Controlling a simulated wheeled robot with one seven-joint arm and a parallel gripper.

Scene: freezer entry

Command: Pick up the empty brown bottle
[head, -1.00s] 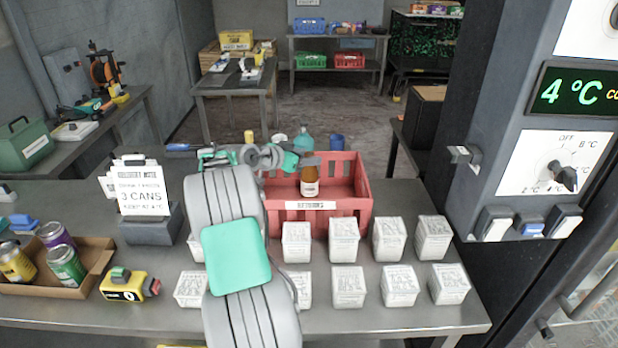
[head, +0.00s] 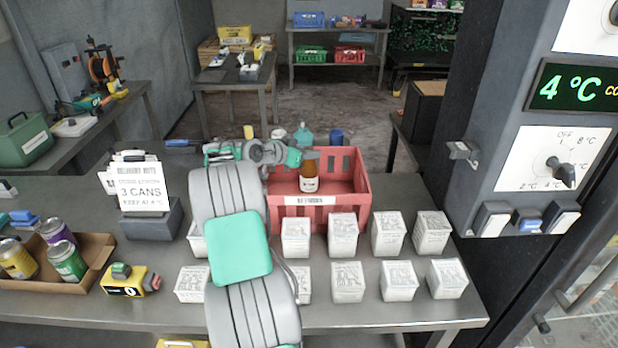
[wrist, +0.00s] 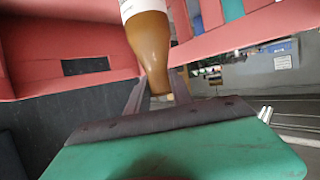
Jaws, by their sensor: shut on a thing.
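The brown bottle (head: 309,172) with a white label stands upright inside the red crate (head: 347,215), near its middle. In the wrist view the bottle (wrist: 149,45) appears neck down, with its label cut off by the top edge. My gripper (head: 308,155) reaches over the crate from the left and is shut on the bottle's neck. In the wrist view the two fingers of my gripper (wrist: 158,92) lie on either side of the neck. The bottle's top is hidden by the gripper in the head view. I cannot tell whether its base touches the crate floor.
Several white boxes (head: 388,234) stand in rows before the crate. A sign (head: 140,188) stands to the left, with a cardboard tray (head: 92,270) of cans and a yellow tape tool (head: 128,280). A teal bottle (head: 303,138) and a blue cup (head: 336,137) stand behind the crate.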

